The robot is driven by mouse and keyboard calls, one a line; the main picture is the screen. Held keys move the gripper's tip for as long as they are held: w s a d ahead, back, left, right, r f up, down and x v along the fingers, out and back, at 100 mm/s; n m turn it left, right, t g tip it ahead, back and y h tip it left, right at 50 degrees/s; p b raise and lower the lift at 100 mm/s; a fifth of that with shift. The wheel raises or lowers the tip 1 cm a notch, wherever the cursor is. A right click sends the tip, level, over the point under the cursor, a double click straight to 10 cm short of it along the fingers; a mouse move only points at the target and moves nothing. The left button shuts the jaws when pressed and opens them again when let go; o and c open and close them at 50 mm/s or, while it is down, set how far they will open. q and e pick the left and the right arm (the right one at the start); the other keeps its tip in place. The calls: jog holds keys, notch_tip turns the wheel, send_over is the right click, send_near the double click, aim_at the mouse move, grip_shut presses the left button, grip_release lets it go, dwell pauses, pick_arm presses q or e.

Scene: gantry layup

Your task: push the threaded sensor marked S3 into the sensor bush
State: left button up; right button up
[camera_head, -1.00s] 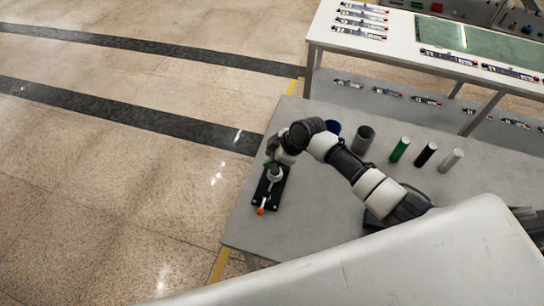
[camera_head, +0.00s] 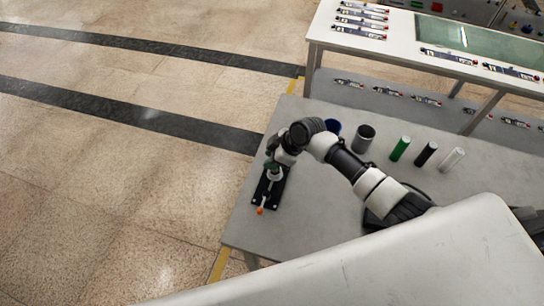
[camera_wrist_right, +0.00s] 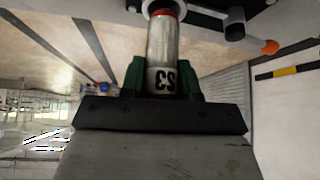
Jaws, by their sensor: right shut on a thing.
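In the wrist view the grey metal sensor (camera_wrist_right: 162,45) carries the mark S3, which appears upside down. My right gripper (camera_wrist_right: 162,80) is shut on it with green fingers on both sides. The sensor's far end meets a red ring and a pale round part, probably the sensor bush (camera_wrist_right: 166,5), cut by the top edge. I cannot tell how deep it sits. In the head view my right gripper (camera_head: 271,164) is over the black fixture plate (camera_head: 276,192) at the table's left side, and hides the sensor. My left gripper is not in view.
An orange-tipped rod (camera_head: 260,211) lies at the plate's near end.

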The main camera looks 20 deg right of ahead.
jog(key=shift+f+b, duration=1)
jog(key=shift+f, duration=0.3)
jog(key=o, duration=1.1)
jog(key=shift+c, duration=0.2)
jog(key=b+v, duration=0.1)
jog(key=v, duration=0.9)
jog(key=shift+d+r, duration=0.15)
jog(key=shift+r, duration=0.2)
jog(key=shift+s, duration=0.15)
